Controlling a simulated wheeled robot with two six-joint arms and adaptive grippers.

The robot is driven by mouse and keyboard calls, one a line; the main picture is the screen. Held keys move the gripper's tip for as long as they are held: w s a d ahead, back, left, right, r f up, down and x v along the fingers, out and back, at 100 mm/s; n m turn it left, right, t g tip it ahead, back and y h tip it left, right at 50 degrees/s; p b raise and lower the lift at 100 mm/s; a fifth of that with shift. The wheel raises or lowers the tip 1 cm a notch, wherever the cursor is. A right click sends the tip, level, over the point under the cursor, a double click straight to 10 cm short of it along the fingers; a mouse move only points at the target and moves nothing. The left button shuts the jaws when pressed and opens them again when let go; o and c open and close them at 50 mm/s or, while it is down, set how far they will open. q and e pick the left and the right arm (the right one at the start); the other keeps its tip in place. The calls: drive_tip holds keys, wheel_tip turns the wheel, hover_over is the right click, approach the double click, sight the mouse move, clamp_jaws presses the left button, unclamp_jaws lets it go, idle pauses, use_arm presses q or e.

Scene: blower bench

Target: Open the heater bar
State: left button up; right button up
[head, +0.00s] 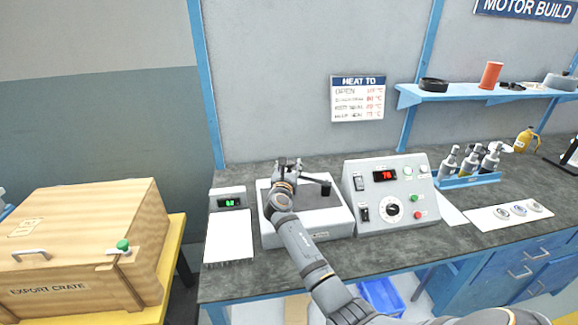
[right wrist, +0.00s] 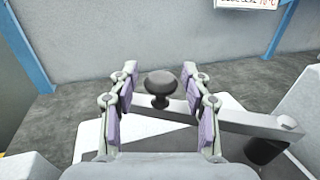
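The heater bar (right wrist: 240,121) is a flat grey metal bar lying across the white heater unit (head: 340,221). A dark round knob (right wrist: 160,84) stands up on it, and a dark cylinder (right wrist: 265,150) is under its right end. In the head view, the bar (head: 309,179) shows to the right of my right gripper (head: 288,164), which hides the knob's end. My right gripper (right wrist: 162,108) is open in the right wrist view. Its purple-padded fingers stand on either side of the knob, with gaps on both sides. My left gripper is in neither view.
A control box (head: 392,182) with a red display reading about 76 stands to the right. A small green-display unit (head: 228,200) with a white plate (head: 230,238) is to the left. Bottles (head: 469,163) and a wooden crate (head: 85,245) are farther off.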

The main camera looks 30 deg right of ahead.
drive_tip(key=shift+s, duration=0.15)
drive_tip(key=v, duration=1.1)
drive_tip(key=shift+s+a, duration=0.3)
